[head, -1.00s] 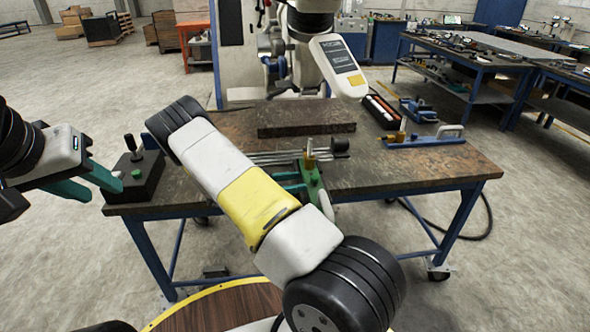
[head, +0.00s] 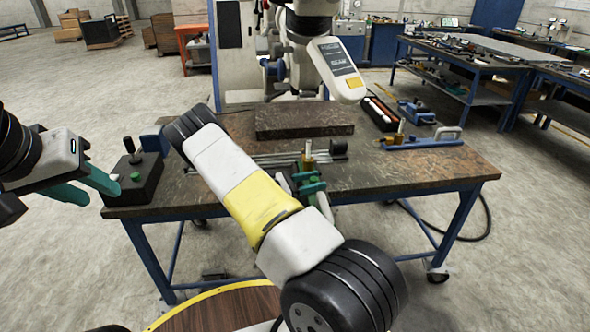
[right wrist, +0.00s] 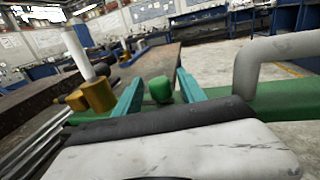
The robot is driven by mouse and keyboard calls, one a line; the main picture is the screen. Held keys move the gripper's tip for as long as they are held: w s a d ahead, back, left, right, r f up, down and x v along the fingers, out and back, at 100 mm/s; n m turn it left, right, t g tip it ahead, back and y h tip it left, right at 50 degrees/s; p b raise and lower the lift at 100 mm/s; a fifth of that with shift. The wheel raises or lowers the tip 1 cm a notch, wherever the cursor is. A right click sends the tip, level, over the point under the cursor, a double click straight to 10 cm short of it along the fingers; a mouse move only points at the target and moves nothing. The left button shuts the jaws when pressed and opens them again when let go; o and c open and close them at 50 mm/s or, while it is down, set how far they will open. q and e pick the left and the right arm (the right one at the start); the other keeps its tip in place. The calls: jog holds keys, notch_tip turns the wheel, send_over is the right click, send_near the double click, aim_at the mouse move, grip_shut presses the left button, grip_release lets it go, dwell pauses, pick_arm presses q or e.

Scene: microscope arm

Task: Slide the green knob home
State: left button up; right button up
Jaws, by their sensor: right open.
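The green knob (right wrist: 160,89) is a short rounded peg on a green slide carriage (right wrist: 280,100) with a grey bar handle (right wrist: 250,55). In the right wrist view it stands between the two teal fingers of my right gripper (right wrist: 156,92), which is open with a gap on both sides. In the head view the right gripper (head: 311,184) is over the carriage at the table's front edge, and its fingers mostly cover the knob. My left gripper (head: 84,188) is open and empty, left of the black control box.
The black control box (head: 133,185) has a joystick and a green button. Metal rails (head: 255,159) run across the worktable (head: 420,174). A dark slab (head: 304,121), a blue fixture (head: 425,142) and a white-and-yellow machine arm (head: 337,67) are behind. My right forearm crosses over the table.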

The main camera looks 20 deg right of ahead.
jog(key=shift+c, duration=0.5)
grip_shut()
dwell(0.8)
